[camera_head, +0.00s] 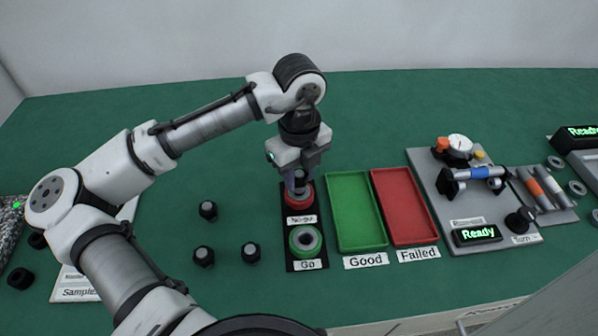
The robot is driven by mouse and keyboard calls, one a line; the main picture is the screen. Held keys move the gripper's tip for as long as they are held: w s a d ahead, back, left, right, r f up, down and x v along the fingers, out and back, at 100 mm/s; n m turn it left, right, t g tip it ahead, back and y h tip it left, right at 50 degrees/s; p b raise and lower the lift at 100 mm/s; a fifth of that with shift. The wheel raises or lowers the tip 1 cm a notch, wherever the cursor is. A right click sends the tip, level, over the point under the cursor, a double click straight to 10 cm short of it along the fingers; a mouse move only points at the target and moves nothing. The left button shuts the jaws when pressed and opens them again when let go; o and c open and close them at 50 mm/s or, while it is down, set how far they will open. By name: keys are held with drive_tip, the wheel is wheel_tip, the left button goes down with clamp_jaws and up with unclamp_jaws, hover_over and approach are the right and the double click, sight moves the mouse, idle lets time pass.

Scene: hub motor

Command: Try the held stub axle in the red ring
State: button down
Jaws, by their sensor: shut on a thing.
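My gripper (300,178) points down over the red ring (305,196), at the back of a black plate. It is shut on the stub axle, which its fingers mostly hide. The axle's lower end is at the red ring; I cannot tell whether it is inside the hole or just above it. The red ring's label reads "No-go". The green ring (305,240), labelled "Go", sits in front of it on the same plate, with its hole empty.
Right of the rings are an empty green tray (357,246) labelled "Good" and an empty red tray (412,240) labelled "Failed". Three dark stub axles (204,256) stand left. A grey fixture (477,236) with a "Ready" display stands further right.

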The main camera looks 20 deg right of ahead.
drive_tip(key=shift+f+b, duration=0.3)
drive_tip(key=shift+f, duration=0.25)
idle(1.1)
drive_tip(key=shift+r, duration=0.1)
drive_tip(key=shift+r+p, duration=0.6)
drive_tip(key=shift+p, duration=0.15)
wheel_tip(320, 180, up, 4)
drive_tip(key=p, duration=0.4)
idle(0.3)
